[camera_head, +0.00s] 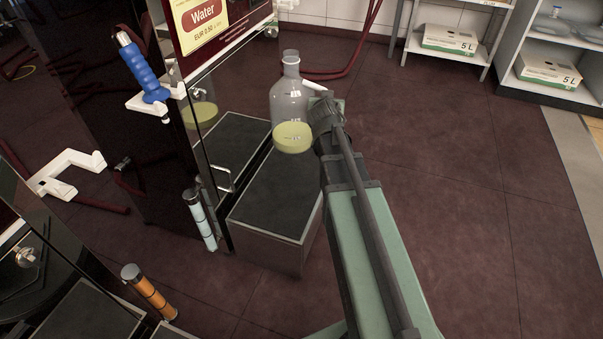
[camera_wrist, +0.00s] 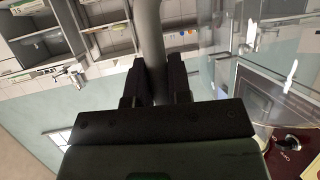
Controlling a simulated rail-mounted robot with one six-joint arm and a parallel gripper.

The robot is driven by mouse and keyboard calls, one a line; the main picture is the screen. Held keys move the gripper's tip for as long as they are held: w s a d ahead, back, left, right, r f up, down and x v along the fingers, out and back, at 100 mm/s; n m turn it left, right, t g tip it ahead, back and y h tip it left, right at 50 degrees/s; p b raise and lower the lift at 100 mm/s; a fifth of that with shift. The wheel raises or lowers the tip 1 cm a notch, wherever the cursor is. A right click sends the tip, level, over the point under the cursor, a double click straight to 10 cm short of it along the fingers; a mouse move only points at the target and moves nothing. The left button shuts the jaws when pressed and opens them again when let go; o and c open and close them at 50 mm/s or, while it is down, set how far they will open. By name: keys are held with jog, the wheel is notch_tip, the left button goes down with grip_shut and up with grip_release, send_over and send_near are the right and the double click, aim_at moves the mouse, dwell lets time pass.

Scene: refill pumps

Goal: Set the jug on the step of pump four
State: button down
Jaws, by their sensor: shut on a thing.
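The jug (camera_head: 291,105) is a clear bottle with a narrow neck and yellow-green liquid at its bottom. It looks upright in the head view, in front of the dark-topped step (camera_head: 272,198) of the pump with the Water sign; I cannot tell its height above the step. My gripper (camera_head: 318,98) comes from the right and is shut on the jug's white handle (camera_head: 325,78). In the wrist view the fingers (camera_wrist: 156,82) close around a pale curved bar. No pump number is readable.
The pump (camera_head: 225,55) has a glossy side that reflects the jug. A blue nozzle (camera_head: 142,68) hangs in a white holder at left. Light blue (camera_head: 200,218) and orange (camera_head: 148,292) cylinders stand by the steps. Shelves with 5 L boxes (camera_head: 449,39) stand behind. The floor at right is clear.

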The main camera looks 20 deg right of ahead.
notch_tip(320, 180, down, 20)
jog(key=b, duration=1.9)
jog(key=c, duration=1.1)
grip_release()
jog(key=shift+r, duration=0.15)
jog(key=shift+o, duration=0.2)
jog(key=shift+r, duration=0.1)
